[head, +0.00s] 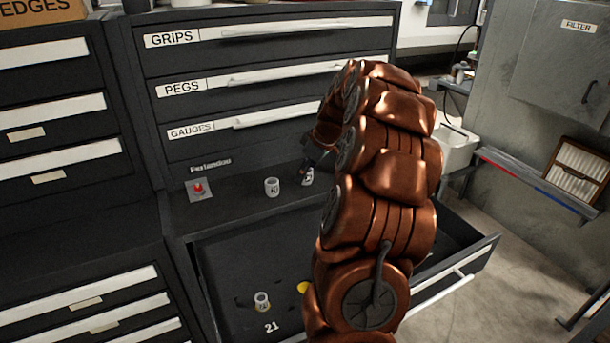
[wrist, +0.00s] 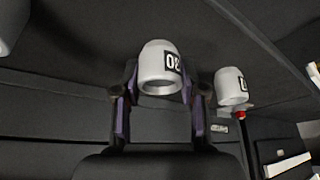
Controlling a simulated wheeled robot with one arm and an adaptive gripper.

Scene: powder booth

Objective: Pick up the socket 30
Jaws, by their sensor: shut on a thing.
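A light grey socket (wrist: 157,62) with a dark upside-down label, which looks like 30, sits between the fingertips of my gripper (wrist: 160,78) in the wrist view. My gripper is shut on it, one finger on each side. In the head view this socket (head: 308,177) shows just left of my arm, over or on the dark ledge of the cabinet. I cannot tell whether it is clear of the ledge. My arm hides most of the gripper there.
A third socket (head: 262,301) is in the open drawer (head: 225,262) below, near a 21 marking. Closed drawers rise behind the ledge.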

